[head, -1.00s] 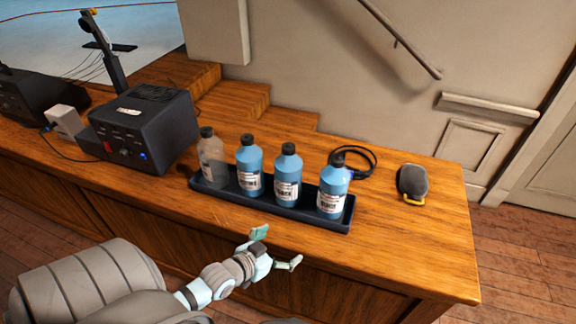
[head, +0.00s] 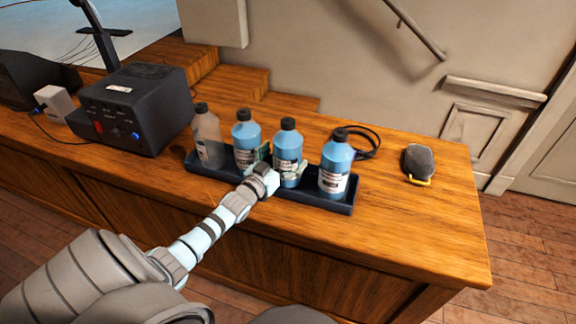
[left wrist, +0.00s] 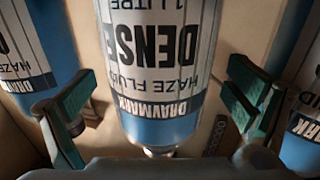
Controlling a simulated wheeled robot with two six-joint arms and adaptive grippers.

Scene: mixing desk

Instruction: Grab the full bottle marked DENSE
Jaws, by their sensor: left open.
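A dark tray (head: 318,200) holds a row of bottles. The third from the left is a blue bottle (head: 288,140) with a dark cap and white label. In the left wrist view this bottle (left wrist: 165,45) fills the middle, its label upside down and reading DENSE, haze fluid, 1 litre. My left gripper (head: 281,164) is at this bottle, open, with a green-padded finger on each side of it. In the left wrist view a gap shows between each finger and the bottle. The bottle stands upright in the tray. My right gripper is not in view.
Blue bottles stand close on both sides, one at left (head: 245,138) and one at right (head: 336,165). A clear, greyish bottle (head: 207,138) is at the tray's left end. A black box (head: 130,110) stands further left.

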